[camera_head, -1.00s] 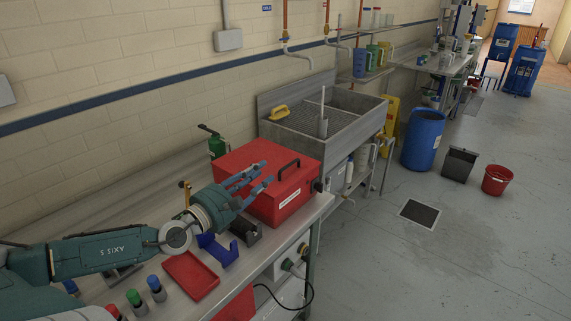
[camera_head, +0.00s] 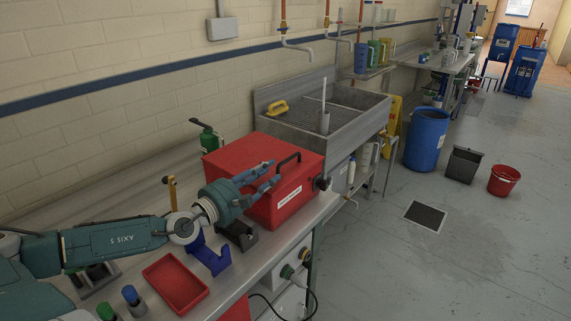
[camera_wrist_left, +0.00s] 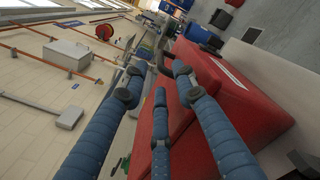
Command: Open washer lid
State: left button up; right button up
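The washer appears to be the red box (camera_head: 250,157) with a black handle (camera_head: 288,161) on its top and a white label on its front; its lid is shut. My left gripper (camera_head: 275,172) is just left of the handle, close over the front part of the box. Its fingers are spread and hold nothing. In the left wrist view, the open left gripper (camera_wrist_left: 158,82) has the red box (camera_wrist_left: 240,110) to its right and below, and the dark handle (camera_wrist_left: 164,52) lies beyond the fingertips. Whether any finger touches the box cannot be told. My right gripper is out of view.
The box stands on a metal bench with a red tray (camera_head: 176,283), a blue holder (camera_head: 211,256) and a black holder (camera_head: 238,234) in front. A green canister (camera_head: 207,138) stands behind. A metal sink (camera_head: 325,115) adjoins on the right. The floor beyond is mostly clear.

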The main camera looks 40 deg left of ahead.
aim_at(283, 162)
pick_arm(q)
jog(key=shift+w+a, duration=0.2)
jog(key=shift+w, duration=0.7)
jog(key=shift+w+d, duration=0.15)
jog(key=shift+w, duration=0.5)
jog(key=shift+w+r+p, duration=0.1)
jog(key=shift+w+p, duration=0.3)
jog(key=shift+p, duration=0.05)
jog(key=w+p, duration=0.1)
jog(key=w, duration=0.2)
jog(key=shift+w+d, duration=0.15)
jog(key=shift+w, duration=0.1)
jog(key=shift+w+d+f, duration=0.15)
jog(key=shift+w+f, duration=0.05)
jog(key=shift+w, duration=0.3)
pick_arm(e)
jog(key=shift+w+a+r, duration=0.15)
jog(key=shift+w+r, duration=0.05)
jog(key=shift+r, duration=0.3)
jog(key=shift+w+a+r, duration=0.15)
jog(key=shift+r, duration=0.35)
pick_arm(q)
jog(key=shift+c, duration=0.3)
grip_shut()
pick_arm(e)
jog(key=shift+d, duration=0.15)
